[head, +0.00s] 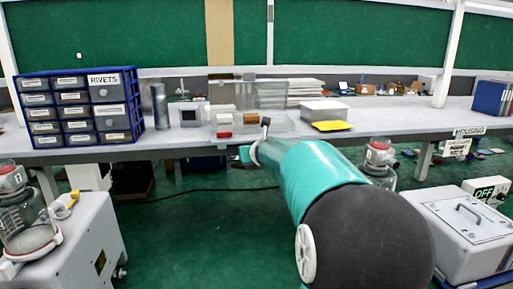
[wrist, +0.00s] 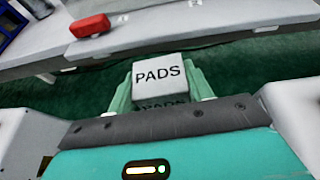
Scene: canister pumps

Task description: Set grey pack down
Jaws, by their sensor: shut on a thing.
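The grey pack (wrist: 160,72), lettered PADS, sits between the pale green fingers of my gripper (wrist: 161,90) in the wrist view. The gripper is shut on it, with a finger against each side. Dark green floor shows around the pack, and the bench edge (wrist: 180,42) lies beyond it. In the head view my teal arm reaches forward toward the bench (head: 400,118). The grey pack cannot be made out in the head view, and my gripper is mostly hidden by the arm there.
A red object (wrist: 90,25) lies near the bench edge. The bench holds a drawer cabinet marked RIVETS (head: 78,108), a dark cylinder (head: 159,106), a clear case (head: 262,96) and a yellow sheet (head: 331,126). Grey machines with canisters stand at left (head: 85,245) and right (head: 465,225).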

